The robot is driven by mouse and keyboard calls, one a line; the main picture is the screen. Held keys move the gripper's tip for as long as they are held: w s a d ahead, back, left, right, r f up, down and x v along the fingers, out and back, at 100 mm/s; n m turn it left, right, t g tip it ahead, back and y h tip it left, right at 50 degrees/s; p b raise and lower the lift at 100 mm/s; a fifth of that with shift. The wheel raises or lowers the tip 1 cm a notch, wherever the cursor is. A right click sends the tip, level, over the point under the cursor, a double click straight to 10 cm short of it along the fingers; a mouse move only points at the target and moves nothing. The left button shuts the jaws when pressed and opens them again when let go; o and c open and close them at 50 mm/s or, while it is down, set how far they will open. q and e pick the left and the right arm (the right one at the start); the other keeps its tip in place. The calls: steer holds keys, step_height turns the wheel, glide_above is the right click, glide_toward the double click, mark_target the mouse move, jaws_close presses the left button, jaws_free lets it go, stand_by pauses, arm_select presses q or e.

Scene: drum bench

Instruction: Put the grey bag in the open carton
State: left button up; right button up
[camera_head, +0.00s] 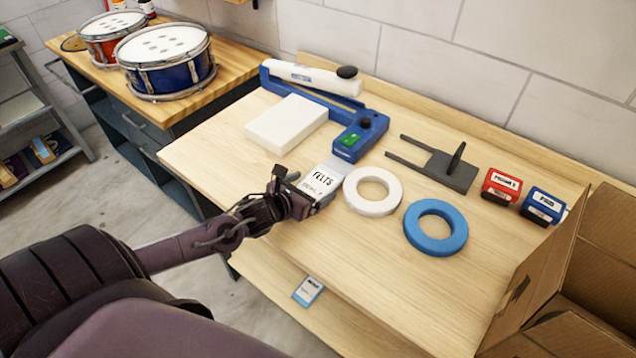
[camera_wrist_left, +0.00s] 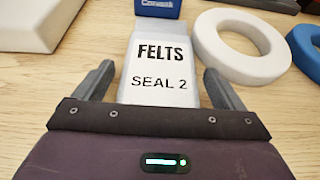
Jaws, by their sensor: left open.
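My left gripper (camera_head: 308,188) is at the bag's near end. Its two fingers (camera_wrist_left: 157,85) are open, one on each side of the bag, with small gaps visible. The open carton (camera_head: 540,275) stands at the bench's right, its brown flaps raised. Its inside is only partly in view. My right gripper is not in view.
A blue sealer (camera_head: 350,145) and white block (camera_head: 287,124) lie behind the bag. The bench front is clear.

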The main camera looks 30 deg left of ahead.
arm_select(q)
steer(key=shift+x, duration=1.05)
steer(key=c, duration=0.8)
steer(key=shift+o, duration=0.2)
steer(key=shift+r, duration=0.1)
